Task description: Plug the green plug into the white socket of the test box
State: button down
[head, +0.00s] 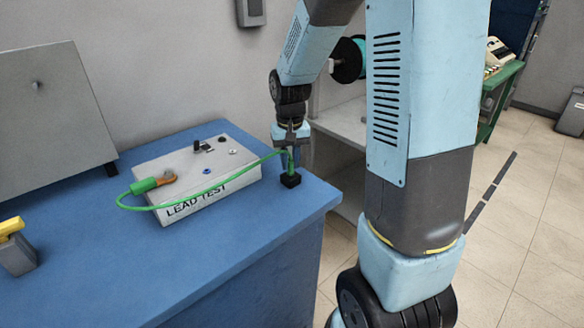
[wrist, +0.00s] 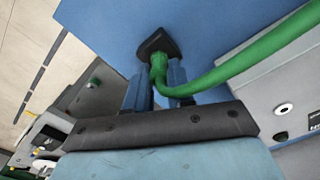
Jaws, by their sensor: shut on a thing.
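My gripper (head: 291,150) points down over the right part of the blue table and is shut on the upright green plug (head: 291,168). The plug's lower end meets a small black block (head: 290,180) on the table; whether it sits in the block I cannot tell. In the wrist view the plug (wrist: 158,68) is between the fingers, against the block (wrist: 158,46). The test box (head: 178,208), marked LEAD TEST, stands to the left of my gripper. Its white socket (wrist: 283,109) shows uncovered in the wrist view, and near the box's right side in the head view (head: 233,152).
A green cable (head: 240,172) runs from the plug across the box to another green plug (head: 143,186) at an orange-brown socket (head: 166,178). A blue socket (head: 206,171) is on the box. A yellow-topped grey block (head: 15,248) stands at the left. The table front is clear.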

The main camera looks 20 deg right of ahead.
jog(key=shift+s+r, duration=0.15)
jog(key=shift+r, duration=0.1)
jog(key=shift+r, duration=1.1)
dwell(0.6)
jog(key=shift+r, duration=1.7)
